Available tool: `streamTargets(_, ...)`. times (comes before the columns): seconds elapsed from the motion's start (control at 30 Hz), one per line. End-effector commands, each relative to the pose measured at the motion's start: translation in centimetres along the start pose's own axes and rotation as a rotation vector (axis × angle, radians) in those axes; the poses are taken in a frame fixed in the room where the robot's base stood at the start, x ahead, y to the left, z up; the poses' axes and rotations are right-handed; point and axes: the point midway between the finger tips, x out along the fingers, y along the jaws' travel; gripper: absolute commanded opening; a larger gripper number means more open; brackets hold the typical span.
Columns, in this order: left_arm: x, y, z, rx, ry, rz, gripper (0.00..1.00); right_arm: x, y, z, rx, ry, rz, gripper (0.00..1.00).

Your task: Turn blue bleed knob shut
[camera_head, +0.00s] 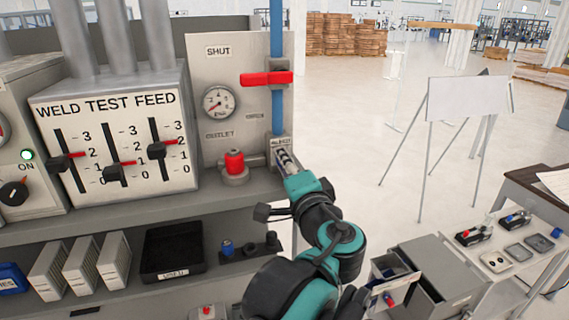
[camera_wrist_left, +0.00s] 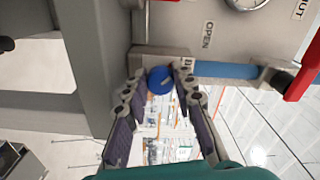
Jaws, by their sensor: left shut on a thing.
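The blue bleed knob (camera_wrist_left: 159,79) shows in the left wrist view as a round blue cap with a slot-like mark, below the blue pipe's fitting. My left gripper (camera_wrist_left: 158,92) has one fingertip on each side of it and is shut on it. In the head view my left gripper (camera_head: 287,160) is at the small fitting labelled as bleed (camera_head: 280,143), at the foot of the vertical blue pipe (camera_head: 277,110). The knob is hidden there behind the gripper. My right gripper is not in view.
A red lever (camera_head: 266,78) crosses the blue pipe above. A gauge (camera_head: 219,102) and a red knob (camera_head: 234,161) are left of the gripper. The weld test feed box (camera_head: 115,140) stands further left.

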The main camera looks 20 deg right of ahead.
Motion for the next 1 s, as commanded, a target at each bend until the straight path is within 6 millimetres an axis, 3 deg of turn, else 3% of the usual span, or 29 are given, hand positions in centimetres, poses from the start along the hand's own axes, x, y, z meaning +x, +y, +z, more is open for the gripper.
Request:
streamTargets(0.2, -0.01, 0.1, 0.05, -0.002, -0.001, 0.002, 0.0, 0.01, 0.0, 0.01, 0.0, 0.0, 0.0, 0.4)
streamTargets(0.23, -0.01, 0.1, 0.05, -0.002, -0.001, 0.002, 0.31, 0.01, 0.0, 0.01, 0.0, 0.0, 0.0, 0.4)
streamTargets(0.3, -0.01, 0.09, 0.04, -0.002, -0.001, 0.002, 0.47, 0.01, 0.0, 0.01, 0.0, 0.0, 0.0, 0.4)
streamTargets(0.77, -0.01, 0.09, 0.04, 0.006, -0.001, 0.002, 0.47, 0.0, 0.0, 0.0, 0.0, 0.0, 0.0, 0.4)
streamTargets(1.0, 0.0, -0.01, 0.06, 0.176, -0.002, 0.002, 0.47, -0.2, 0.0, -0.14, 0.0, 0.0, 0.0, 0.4)
